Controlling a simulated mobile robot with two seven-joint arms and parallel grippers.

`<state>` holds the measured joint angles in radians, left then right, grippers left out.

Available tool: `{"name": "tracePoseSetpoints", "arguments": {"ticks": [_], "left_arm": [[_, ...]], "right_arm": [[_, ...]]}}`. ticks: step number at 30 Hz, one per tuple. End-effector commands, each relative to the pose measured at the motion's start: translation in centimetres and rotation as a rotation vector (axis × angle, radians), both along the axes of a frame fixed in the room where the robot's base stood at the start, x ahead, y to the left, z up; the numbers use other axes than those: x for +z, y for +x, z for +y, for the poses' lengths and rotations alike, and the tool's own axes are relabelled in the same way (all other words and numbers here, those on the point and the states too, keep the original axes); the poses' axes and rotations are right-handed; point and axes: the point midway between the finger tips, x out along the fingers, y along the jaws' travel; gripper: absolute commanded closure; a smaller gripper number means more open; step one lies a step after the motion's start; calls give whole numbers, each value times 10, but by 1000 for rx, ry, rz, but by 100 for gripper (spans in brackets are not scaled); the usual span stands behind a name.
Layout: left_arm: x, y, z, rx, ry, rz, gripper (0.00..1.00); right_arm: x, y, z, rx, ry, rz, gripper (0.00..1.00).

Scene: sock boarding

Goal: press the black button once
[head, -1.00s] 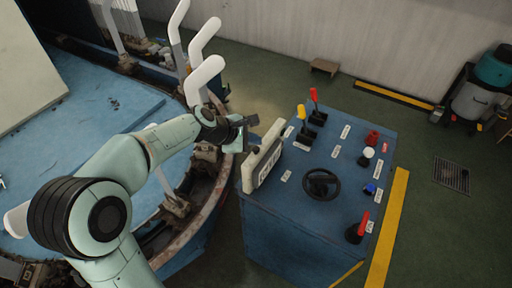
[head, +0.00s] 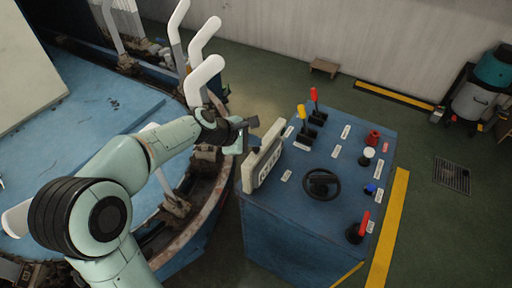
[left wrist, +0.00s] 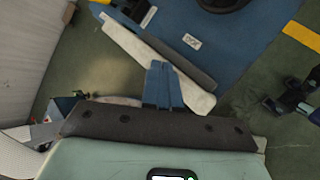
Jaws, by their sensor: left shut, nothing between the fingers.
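My left gripper (head: 251,122) is shut and empty, just above and left of the upright white counter panel (head: 250,173) at the console's left edge. In the left wrist view its blue fingers (left wrist: 163,86) are together, in front of the panel's pale long side (left wrist: 130,42). Whether they touch the panel I cannot tell. A small dark knob (head: 257,150) shows by the panel, partly hidden; I cannot tell whether it is the black button. No other black button stands out on the blue console (head: 300,220).
The console carries a black handwheel (head: 322,184), yellow (head: 302,112) and red (head: 314,95) levers, red (head: 373,137), white (head: 369,152) and blue (head: 371,188) buttons, and a red-handled switch (head: 360,227). White leg forms (head: 204,78) stand left of my gripper.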

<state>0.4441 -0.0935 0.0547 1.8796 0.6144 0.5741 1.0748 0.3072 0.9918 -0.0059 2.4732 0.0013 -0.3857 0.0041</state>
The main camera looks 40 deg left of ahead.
Motion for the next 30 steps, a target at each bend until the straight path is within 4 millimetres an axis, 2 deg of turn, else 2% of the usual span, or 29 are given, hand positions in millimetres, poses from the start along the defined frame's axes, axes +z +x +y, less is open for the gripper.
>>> {"name": "tracePoseSetpoints", "arguments": {"ticks": [30], "left_arm": [[-11, 0, 0, 0, 0, 1, 100]], "right_arm": [[-9, -3, 0, 0, 0, 3, 53]]}}
